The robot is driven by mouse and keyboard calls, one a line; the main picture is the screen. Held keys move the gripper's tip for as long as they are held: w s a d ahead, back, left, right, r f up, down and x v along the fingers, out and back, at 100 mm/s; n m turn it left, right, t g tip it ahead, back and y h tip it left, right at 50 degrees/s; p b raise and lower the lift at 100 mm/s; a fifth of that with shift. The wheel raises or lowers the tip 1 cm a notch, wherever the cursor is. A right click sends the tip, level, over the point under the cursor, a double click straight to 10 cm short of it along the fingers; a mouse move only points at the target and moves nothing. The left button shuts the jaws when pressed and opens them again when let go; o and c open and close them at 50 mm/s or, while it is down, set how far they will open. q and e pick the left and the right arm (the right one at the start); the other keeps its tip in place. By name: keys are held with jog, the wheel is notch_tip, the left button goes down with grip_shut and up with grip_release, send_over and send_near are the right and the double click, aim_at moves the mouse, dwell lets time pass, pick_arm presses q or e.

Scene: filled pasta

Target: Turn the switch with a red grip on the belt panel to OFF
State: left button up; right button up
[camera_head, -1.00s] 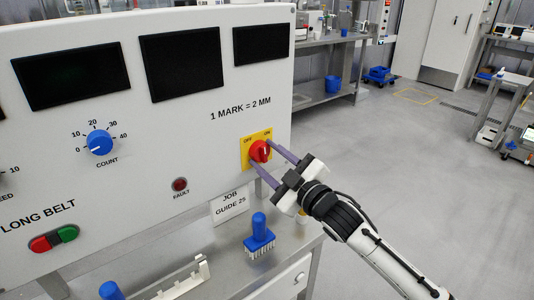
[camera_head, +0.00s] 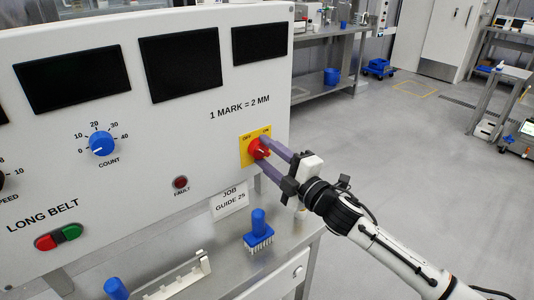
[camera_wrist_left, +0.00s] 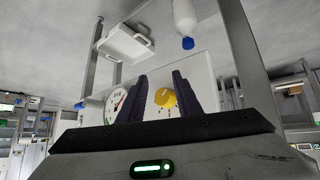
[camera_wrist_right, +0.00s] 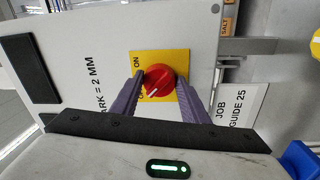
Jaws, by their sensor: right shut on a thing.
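The switch with a red grip (camera_head: 257,148) sits on a yellow plate (camera_head: 247,159) at the right of the white belt panel (camera_head: 190,120). In the right wrist view, the red grip (camera_wrist_right: 159,77) lies between the two purple fingers of my right gripper (camera_wrist_right: 159,81), which is shut on it. Its white mark points toward the OFF side, away from ON. The fingers partly hide the OFF label there. The head view also shows my right gripper (camera_head: 266,153) at the switch. My left gripper (camera_wrist_left: 160,80) is open and empty, seen only in its wrist view.
A blue COUNT knob (camera_head: 102,143), a red FAULT lamp (camera_head: 180,182) and red and green buttons (camera_head: 58,237) are on the panel. A blue-handled brush (camera_head: 258,228) and a JOB GUIDE card (camera_head: 231,200) are below the switch. The left wrist view shows a yellow knob (camera_wrist_left: 165,98).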

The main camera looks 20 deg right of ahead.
dwell(0.5)
jog(key=o, duration=1.1)
jog(key=shift+c, duration=0.2)
jog(key=b+v, duration=0.1)
jog(key=v, duration=0.9)
jog(key=shift+s, duration=0.1)
